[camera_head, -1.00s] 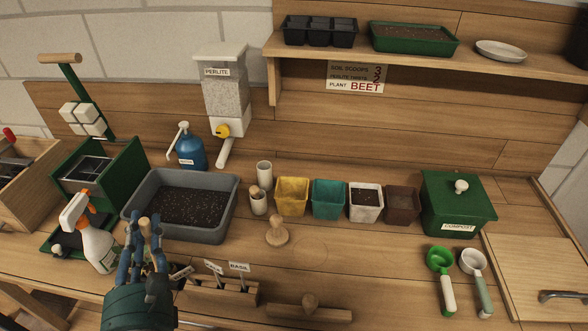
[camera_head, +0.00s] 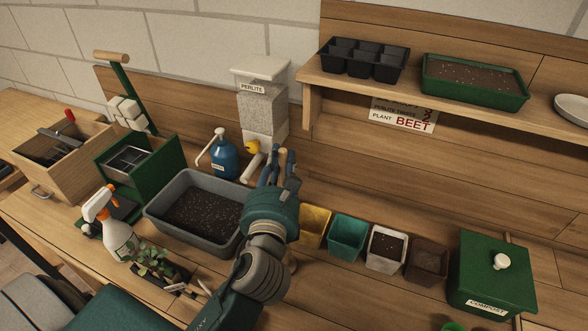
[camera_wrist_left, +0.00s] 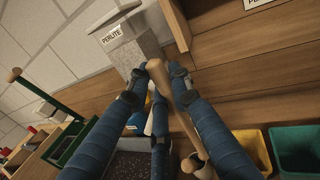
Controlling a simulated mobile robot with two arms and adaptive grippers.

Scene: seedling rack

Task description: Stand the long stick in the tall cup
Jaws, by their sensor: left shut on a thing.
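The long stick is pale wood with a rounded end. My left gripper (camera_head: 280,165) is shut on the long stick (camera_head: 283,154) above the bench, just right of the grey soil tub. In the left wrist view, the stick (camera_wrist_left: 160,76) runs down between the blue fingers (camera_wrist_left: 160,100), its lower part partly covered. A short wooden-knobbed piece (camera_wrist_left: 197,162) shows below the fingers there. The tall cup does not show clearly now; my left gripper and arm cover its place in the head view. I cannot tell how far the stick is from it.
The grey soil tub (camera_head: 155,213) is left of my arm. The yellow pot (camera_head: 316,222), teal pot (camera_head: 347,236) and more pots stand to the right. The perlite dispenser (camera_head: 262,110) and blue bottle (camera_head: 224,160) stand behind. A shelf (camera_head: 350,87) overhangs at the right back.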

